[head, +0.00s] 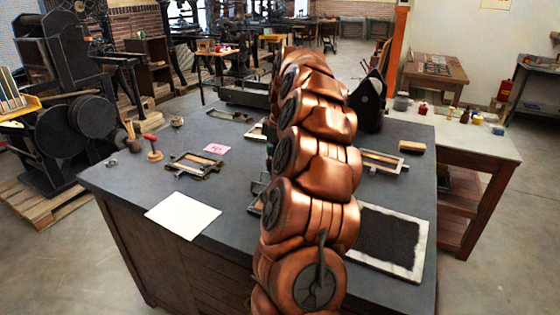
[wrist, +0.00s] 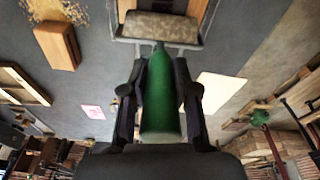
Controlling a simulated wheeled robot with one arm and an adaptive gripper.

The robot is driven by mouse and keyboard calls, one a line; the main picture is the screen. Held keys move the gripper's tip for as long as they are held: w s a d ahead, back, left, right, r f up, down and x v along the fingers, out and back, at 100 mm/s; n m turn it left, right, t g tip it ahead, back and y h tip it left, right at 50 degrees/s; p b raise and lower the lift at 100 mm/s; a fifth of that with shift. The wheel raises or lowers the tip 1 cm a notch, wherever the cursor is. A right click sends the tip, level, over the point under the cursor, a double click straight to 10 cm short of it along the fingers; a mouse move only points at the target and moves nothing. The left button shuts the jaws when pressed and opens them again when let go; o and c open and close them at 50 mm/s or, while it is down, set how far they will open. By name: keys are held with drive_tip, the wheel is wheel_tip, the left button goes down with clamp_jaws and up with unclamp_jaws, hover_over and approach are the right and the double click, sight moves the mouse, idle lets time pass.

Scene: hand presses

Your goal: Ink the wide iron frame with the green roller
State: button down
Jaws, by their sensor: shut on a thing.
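In the wrist view my gripper (wrist: 160,66) is shut on the green roller (wrist: 160,105), which lies lengthwise between the two fingers. In the head view my copper arm hides the gripper and roller. An iron frame (head: 177,166) with a pale wooden block lies left of the arm, and another frame (head: 399,165) lies right of it.
A white-edged slab with a black surface (head: 388,240) lies at the right front of the dark table (head: 120,183). A white sheet (head: 183,215), a pink note (head: 217,149) and a red-handled tool (head: 151,148) lie left. A wooden block (head: 411,147) is back right.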

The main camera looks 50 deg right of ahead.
drive_tip(key=shift+w, duration=0.15)
drive_tip(key=shift+r+p, duration=1.15)
drive_tip(key=shift+r, duration=1.35)
